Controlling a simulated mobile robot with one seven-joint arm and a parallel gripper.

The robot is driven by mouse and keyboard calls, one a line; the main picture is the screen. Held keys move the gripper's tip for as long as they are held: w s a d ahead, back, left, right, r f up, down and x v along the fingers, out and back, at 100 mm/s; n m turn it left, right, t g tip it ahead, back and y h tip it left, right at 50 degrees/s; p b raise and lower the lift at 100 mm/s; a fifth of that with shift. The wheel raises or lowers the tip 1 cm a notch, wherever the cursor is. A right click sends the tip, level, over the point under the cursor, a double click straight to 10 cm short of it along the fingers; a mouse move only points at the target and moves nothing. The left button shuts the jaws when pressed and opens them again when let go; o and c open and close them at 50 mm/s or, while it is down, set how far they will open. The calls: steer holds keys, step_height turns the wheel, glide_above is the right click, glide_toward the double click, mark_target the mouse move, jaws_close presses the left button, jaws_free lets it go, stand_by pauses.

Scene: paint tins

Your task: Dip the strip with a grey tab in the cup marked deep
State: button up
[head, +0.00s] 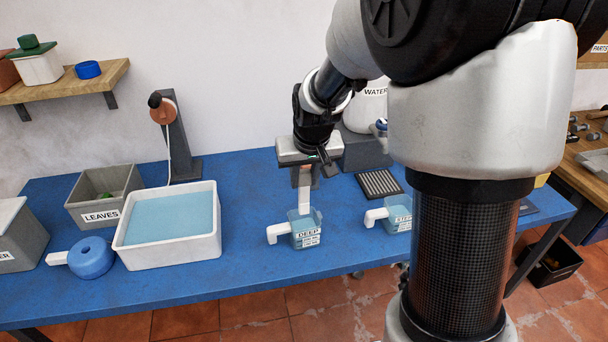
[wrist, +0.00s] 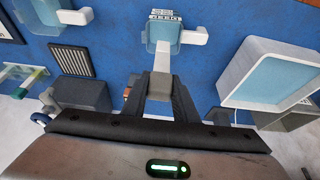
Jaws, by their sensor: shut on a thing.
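The cup marked deep (head: 307,240) stands on the blue table, a clear cup with blue liquid and a white handle to the left. It also shows at the top of the wrist view (wrist: 163,34). My gripper (head: 304,180) is above this cup, pointing down. It is shut on a strip (head: 304,200), whose white length hangs down to the cup's mouth. In the wrist view, the strip (wrist: 161,62) runs from between the fingers (wrist: 160,85) towards the cup. Its grip end looks greyish there. I cannot tell whether its lower end touches the liquid.
A second cup (head: 398,224) with a partly hidden label stands to the right. A dark ribbed rack (head: 379,184) lies behind it.

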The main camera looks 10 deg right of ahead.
mark_target(305, 204)
steer(key=shift+f+b, duration=3.6)
steer(key=shift+f, duration=1.25)
steer(key=shift+f, duration=0.2)
steer(key=shift+r, duration=0.1)
step_height(305, 204, up, 12)
steer(key=p, duration=0.8)
steer(key=shift+r+p, duration=1.45)
steer(key=shift+r, duration=0.5)
